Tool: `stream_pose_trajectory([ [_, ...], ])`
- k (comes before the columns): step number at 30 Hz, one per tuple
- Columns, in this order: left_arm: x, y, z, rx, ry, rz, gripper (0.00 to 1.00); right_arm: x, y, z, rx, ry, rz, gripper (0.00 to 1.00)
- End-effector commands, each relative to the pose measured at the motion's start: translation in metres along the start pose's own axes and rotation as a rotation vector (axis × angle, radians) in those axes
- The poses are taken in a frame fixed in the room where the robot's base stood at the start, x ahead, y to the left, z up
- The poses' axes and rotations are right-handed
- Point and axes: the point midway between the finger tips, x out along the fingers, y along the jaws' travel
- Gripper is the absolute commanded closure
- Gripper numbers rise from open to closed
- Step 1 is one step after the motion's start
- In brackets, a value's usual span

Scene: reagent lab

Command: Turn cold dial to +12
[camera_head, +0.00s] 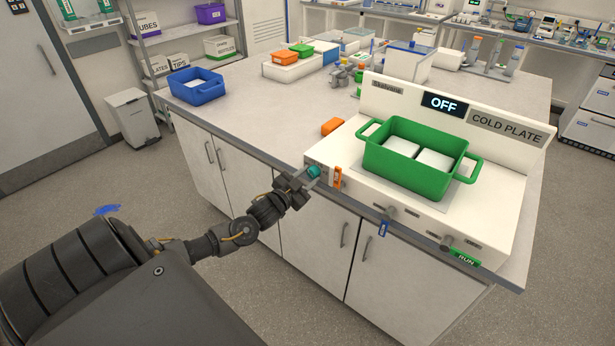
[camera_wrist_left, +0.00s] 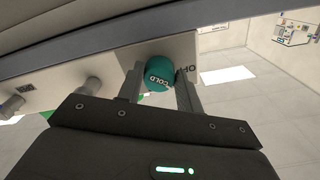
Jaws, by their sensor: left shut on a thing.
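The cold plate unit (camera_head: 345,135) stands on the bench, and its display (camera_head: 444,104) reads OFF. A green two-handled bin (camera_head: 400,171) with white blocks inside sits on its top. The teal cold dial (camera_head: 314,171) is on the left part of the unit's front. In the left wrist view the dial (camera_wrist_left: 157,76) bears the word COLD, with OFF lettering beside it on the panel. My left gripper (camera_head: 308,177) is shut on the dial, a finger on each side of it in the left wrist view (camera_wrist_left: 160,82). My right gripper is not in view.
An orange clip (camera_head: 336,177) is right beside the dial on the front. Grey knobs (camera_head: 391,212) and a green RUN tag (camera_head: 465,257) are further right. An orange block (camera_head: 332,127) lies beside the unit. A blue bin (camera_head: 196,85) stands at the bench's left; bench space between is clear.

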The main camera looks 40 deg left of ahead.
Motion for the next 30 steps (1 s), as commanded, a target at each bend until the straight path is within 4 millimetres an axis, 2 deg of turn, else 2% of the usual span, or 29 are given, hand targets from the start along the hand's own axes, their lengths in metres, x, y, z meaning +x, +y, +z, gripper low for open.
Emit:
stream_pose_trajectory([
  [12, 0.0003, -0.0013, -0.0009, 0.196, 0.002, -0.001, 0.87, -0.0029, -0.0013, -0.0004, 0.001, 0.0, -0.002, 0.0],
  [29, 0.0004, -0.0013, -0.001, 0.227, 0.002, -0.001, 0.87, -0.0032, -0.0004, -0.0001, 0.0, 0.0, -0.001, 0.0],
  [30, 0.0004, -0.0013, -0.001, 0.226, 0.002, -0.001, 0.62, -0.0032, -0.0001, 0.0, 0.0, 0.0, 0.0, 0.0],
])
